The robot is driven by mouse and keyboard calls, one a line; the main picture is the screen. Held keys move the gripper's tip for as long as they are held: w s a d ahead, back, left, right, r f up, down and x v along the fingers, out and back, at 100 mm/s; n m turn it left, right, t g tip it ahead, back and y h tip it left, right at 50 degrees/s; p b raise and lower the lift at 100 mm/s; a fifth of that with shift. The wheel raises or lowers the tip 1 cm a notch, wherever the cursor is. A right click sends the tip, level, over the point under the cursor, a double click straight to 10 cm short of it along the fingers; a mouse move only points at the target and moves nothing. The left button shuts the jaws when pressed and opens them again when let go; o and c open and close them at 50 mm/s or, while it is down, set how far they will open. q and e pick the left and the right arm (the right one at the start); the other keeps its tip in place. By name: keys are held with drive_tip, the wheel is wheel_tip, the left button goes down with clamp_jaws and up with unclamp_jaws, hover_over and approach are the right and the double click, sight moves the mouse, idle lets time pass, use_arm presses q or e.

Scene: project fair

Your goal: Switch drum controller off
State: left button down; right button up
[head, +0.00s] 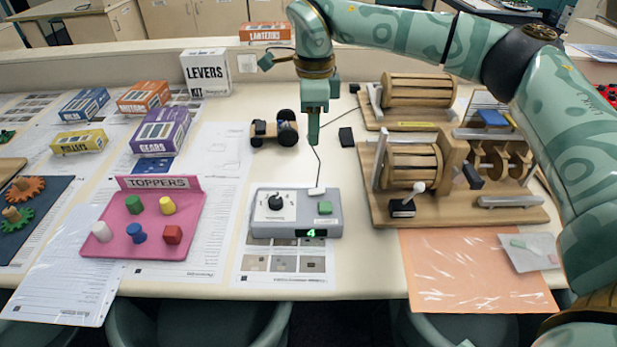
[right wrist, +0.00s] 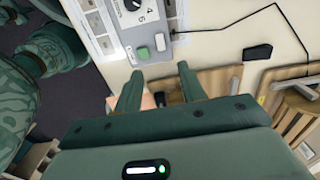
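A grey control box (head: 297,228) stands at the front middle of the table, with a black dial (head: 275,202), a green button (head: 325,208) and a lit green "4". The box also shows at the top of the right wrist view (right wrist: 122,28), with its green button (right wrist: 143,53) there. My right gripper (head: 313,138) points down behind the box, apart from it. In the right wrist view its two fingers (right wrist: 159,72) are spread with nothing held between them. My left gripper is not in view.
Wooden drum machines (head: 411,165) stand to the right, one with a white-knobbed lever (head: 419,187). A small wheeled car (head: 274,130) stands behind left. A pink toppers tray (head: 118,222) lies left.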

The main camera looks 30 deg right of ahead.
sight(313, 191)
wheel_tip(313, 191, down, 16)
drive_tip(key=b, duration=0.3)
drive_tip(key=shift+s, duration=0.1)
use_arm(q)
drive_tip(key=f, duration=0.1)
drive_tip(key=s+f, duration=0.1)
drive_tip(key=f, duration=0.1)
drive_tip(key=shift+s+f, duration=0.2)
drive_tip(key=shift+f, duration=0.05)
